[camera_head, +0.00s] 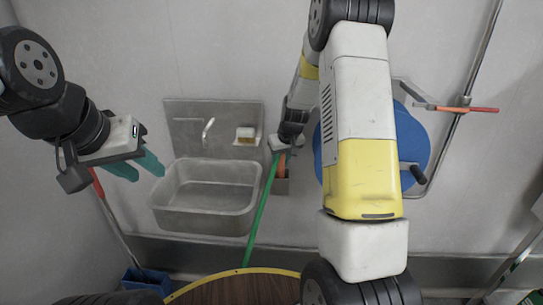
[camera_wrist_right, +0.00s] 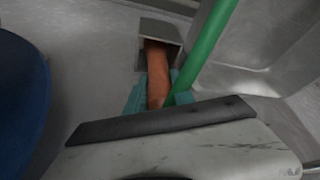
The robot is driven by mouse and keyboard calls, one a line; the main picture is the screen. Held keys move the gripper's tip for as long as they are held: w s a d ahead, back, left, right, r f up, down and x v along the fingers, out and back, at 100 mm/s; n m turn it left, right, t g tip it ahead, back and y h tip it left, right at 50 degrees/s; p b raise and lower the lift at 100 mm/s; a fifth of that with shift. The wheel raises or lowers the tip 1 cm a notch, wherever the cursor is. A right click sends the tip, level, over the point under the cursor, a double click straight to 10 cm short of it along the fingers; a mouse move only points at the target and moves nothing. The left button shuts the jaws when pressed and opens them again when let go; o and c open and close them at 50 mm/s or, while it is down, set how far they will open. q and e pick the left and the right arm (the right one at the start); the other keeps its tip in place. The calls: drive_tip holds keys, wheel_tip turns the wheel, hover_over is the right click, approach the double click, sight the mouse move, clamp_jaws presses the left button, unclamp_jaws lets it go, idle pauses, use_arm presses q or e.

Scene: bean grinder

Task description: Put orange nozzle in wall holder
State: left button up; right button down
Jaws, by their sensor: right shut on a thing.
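The orange nozzle (camera_head: 282,166) is a short orange cylinder near the wall to the right of the sink. It also shows in the right wrist view (camera_wrist_right: 156,72). My right gripper (camera_wrist_right: 158,100) is shut on it with teal fingers. The wall holder (camera_head: 281,187) is a small grey metal box on the wall. In the right wrist view, the nozzle's far end lies within the opening of the holder (camera_wrist_right: 175,56); how deep it sits is hidden. My left gripper (camera_head: 137,167) is open and empty, left of the sink.
A green pole (camera_head: 262,206) leans right beside the nozzle and holder, crossing close to my right fingers. The metal sink (camera_head: 203,218) is to the left. A blue hose reel (camera_head: 412,150) is at the right, behind my right arm. A round table (camera_head: 240,290) stands below.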

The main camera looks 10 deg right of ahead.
drive_tip(key=shift+f, duration=0.55)
drive_tip(key=shift+f, duration=0.15)
drive_tip(key=c, duration=1.1)
unclamp_jaws()
drive_tip(key=s+a+r+y, duration=0.1)
drive_tip(key=s+r, duration=0.8)
drive_tip(key=r, duration=0.2)
drive_tip(key=s+a+r, duration=0.2)
drive_tip(key=s+r, duration=0.7)
drive_tip(key=r, duration=0.3)
drive_tip(key=shift+m+t, duration=0.8)
drive_tip(key=shift+s+a+r, duration=0.3)
drive_tip(key=shift+s+r, duration=0.1)
drive_tip(key=shift+s, duration=2.15)
drive_tip(key=shift+s+a+r, duration=0.25)
drive_tip(key=shift+s+r, duration=0.1)
drive_tip(key=shift+s, duration=2.2)
drive_tip(key=shift+s+a+r, duration=0.3)
drive_tip(key=shift+s+r, duration=0.1)
drive_tip(key=shift+s, duration=2.15)
